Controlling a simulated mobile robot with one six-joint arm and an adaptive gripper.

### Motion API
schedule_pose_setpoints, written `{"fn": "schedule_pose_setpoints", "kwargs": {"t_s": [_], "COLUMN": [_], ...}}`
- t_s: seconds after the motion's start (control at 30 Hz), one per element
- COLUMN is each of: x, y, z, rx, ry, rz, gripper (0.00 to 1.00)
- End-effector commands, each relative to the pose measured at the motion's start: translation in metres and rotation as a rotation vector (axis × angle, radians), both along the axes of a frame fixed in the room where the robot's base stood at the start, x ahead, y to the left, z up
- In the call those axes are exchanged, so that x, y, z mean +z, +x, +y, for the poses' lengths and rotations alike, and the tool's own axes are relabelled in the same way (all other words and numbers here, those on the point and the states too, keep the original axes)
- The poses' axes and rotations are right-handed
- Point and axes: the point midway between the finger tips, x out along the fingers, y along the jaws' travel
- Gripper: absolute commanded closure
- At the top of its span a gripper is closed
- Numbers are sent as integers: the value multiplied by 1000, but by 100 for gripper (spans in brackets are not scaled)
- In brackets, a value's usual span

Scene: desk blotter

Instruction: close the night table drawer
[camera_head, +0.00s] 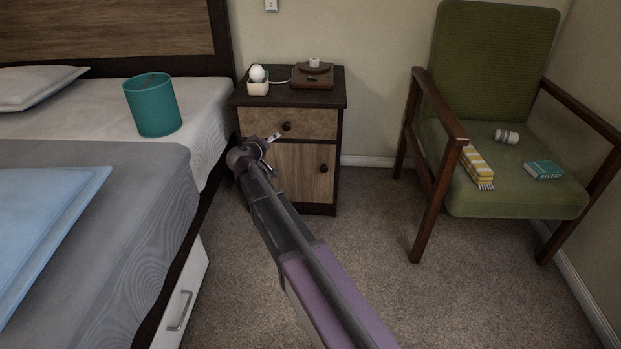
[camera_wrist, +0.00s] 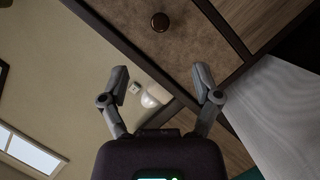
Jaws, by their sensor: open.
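The night table (camera_head: 334,150) stands against the wall beside the bed. Its wooden drawer front (camera_head: 312,123) is below the dark top, with a dark round knob (camera_head: 286,126). In the head view the front looks about flush with the frame; I cannot tell whether a small gap remains. My gripper (camera_head: 272,152) is open and empty, in front of the table's left part, below and left of the knob. In the wrist view the drawer front (camera_wrist: 195,38) and knob (camera_wrist: 160,22) appear tilted, beyond my spread fingers (camera_wrist: 160,74). No contact is visible.
A cabinet door (camera_head: 300,175) sits below the drawer. The bed (camera_head: 195,100) with a teal bin (camera_head: 153,105) is close left. A green chair (camera_head: 490,100) stands right, with open carpet between.

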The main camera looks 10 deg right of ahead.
Motion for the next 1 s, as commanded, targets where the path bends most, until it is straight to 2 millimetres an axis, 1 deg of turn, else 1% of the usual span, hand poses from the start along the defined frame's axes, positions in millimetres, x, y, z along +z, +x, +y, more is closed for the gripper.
{"fn": "schedule_pose_setpoints", "kwargs": {"t_s": [0.03, 0.1, 0.2, 0.5, 1.0], "x": [4, 6, 4, -4, -15], "y": [-8, -16, -25, -57, -117], "z": [4, 6, -7, -34, -67], "rx": [0, -5, -32, -103, -199], "ry": [0, 2, 28, 105, 245], "rz": [0, 3, 34, 125, 296], "gripper": [19, 19, 19, 19, 19]}}
